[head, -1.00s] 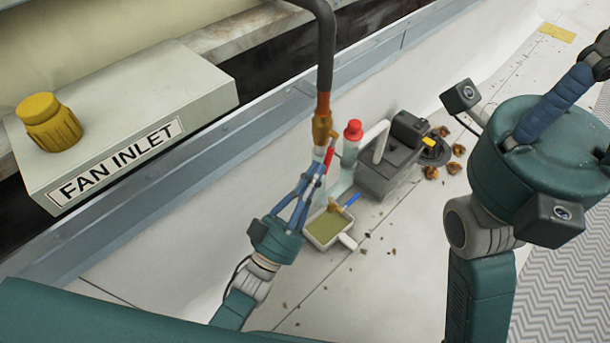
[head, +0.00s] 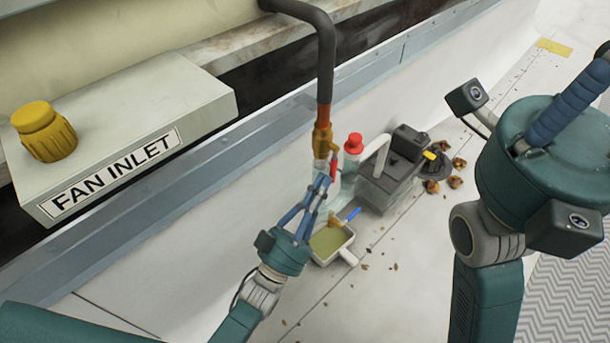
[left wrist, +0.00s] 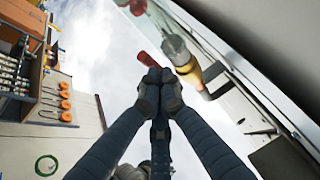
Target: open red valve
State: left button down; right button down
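The red valve handle (head: 334,164) hangs beside the brass fitting (head: 321,143) at the lower end of a dark pipe. My left gripper (head: 324,181) reaches up from below, its blue fingers converging at the handle's lower part. In the left wrist view the fingertips (left wrist: 160,80) are drawn together. The red handle (left wrist: 148,60) sticks out just past them, with the brass fitting (left wrist: 187,70) to the right. The fingertips hide part of the handle, and I cannot tell whether they grip it. My right gripper (head: 568,108) is at the right, partly cut off, away from the valve.
A clear bottle with a red cap (head: 354,143) and a grey pump (head: 394,170) stand right of the valve. A pan of greenish liquid (head: 328,242) lies below. The FAN INLET box (head: 190,95) with a yellow knob (head: 43,131) is at the left. Debris dots the pale floor.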

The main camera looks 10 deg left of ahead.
pick_arm(q)
notch_tip(320, 180, up, 10)
dwell(0.6)
